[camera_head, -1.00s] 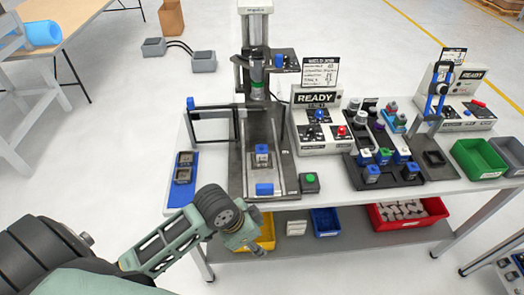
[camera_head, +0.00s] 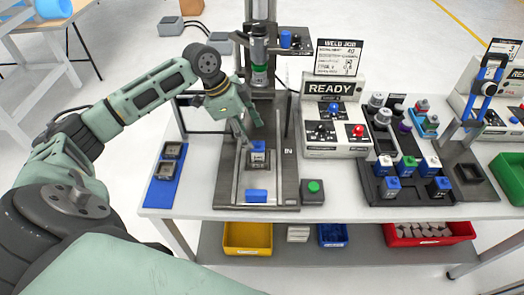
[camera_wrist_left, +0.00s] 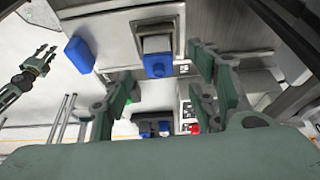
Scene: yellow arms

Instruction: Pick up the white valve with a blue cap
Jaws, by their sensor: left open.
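A white valve with a blue cap (camera_head: 258,147) sits in the fixture of the press station, and it shows in the left wrist view (camera_wrist_left: 157,62) ahead of my fingers. My left gripper (camera_head: 245,138) is open and empty, pointing down over the fixture, close to the valve; in the left wrist view its fingers (camera_wrist_left: 163,85) stand apart on either side of the valve. Contact cannot be told. Other white valves with blue caps (camera_head: 391,186) stand on a black tray (camera_head: 408,199) at the right. My right gripper (camera_wrist_left: 38,62) shows small at the left of the wrist view.
A loose blue block (camera_head: 256,196) lies at the fixture's front, beside a green button box (camera_head: 313,190). The press column (camera_head: 260,60) rises behind the fixture. A READY control box (camera_head: 333,125) stands to the right, a blue tray (camera_head: 166,180) to the left. Bins stand on the lower shelf.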

